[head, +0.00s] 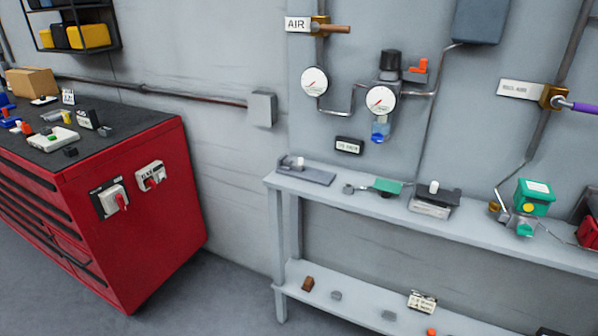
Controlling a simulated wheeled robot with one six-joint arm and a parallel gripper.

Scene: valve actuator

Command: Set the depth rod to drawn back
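No part is plainly marked as the depth rod, and I cannot tell for sure which one it is. On the grey bench against the wall lies a small green block (387,186) with a grey round piece (348,189) at its left, possibly joined by a thin rod. Left of it is a flat grey fixture (305,173) with a white knob. Right of it is a dark-topped grey fixture (435,202), also with a white knob. These parts are too small to read any rod position. My gripper is not in view.
A red tool cabinet (150,225) with loose items on top stands at the left. Gauges (381,99), pipes and a purple-handled valve (580,107) are on the wall above the bench. A green box (534,197) sits at the bench's right. Floor between cabinet and bench is clear.

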